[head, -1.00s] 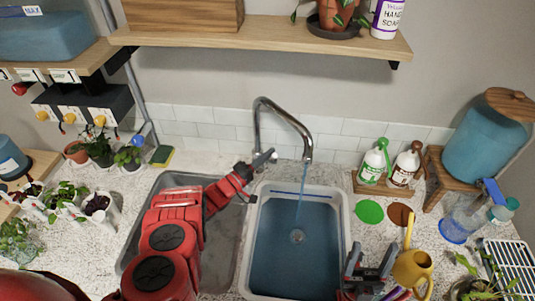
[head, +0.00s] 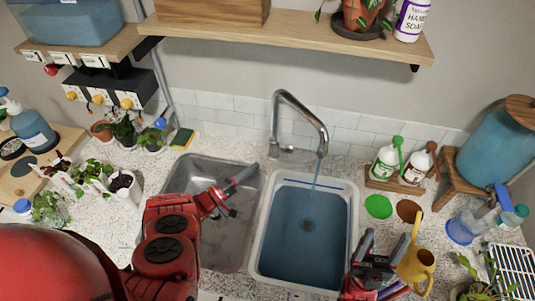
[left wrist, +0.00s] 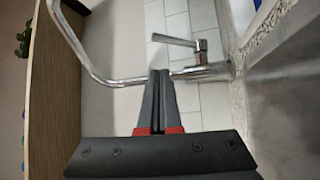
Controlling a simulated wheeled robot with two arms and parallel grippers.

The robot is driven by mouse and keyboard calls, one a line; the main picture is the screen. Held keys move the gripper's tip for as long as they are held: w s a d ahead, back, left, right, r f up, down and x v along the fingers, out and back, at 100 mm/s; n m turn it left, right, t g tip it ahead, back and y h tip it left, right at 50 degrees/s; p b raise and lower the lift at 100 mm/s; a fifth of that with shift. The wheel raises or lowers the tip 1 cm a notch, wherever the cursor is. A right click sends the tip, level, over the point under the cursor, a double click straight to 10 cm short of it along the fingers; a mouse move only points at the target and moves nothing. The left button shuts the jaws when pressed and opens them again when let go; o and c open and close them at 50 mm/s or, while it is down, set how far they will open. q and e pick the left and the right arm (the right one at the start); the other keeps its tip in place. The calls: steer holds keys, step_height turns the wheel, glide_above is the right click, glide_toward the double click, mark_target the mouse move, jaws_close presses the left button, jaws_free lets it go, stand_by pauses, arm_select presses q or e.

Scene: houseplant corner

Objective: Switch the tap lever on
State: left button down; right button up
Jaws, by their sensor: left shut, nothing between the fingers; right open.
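The chrome tap (head: 298,103) stands behind the sink, with a thin stream of water (head: 314,180) falling from its spout. Its lever (head: 284,149) sits low at the tap's base, and the lever also shows in the left wrist view (left wrist: 174,41), sticking out from the tap body. My left gripper (head: 252,172) is shut and empty over the left basin, in front and to the left of the lever and apart from it. Its closed fingertips (left wrist: 160,74) show in the left wrist view. My right gripper (head: 380,242) is open near the tub's right edge.
A white-rimmed tub (head: 352,225) full of blue water fills the right basin; the left basin (head: 230,243) is empty. A yellow watering can (head: 417,266) stands beside my right gripper. A wooden shelf (head: 300,34) hangs above the tap.

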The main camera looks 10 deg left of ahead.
arm_select(q)
steer(key=v, duration=0.3)
steer(key=shift+s+a, duration=0.25)
steer(key=shift+f, duration=0.1)
stand_by(0.3)
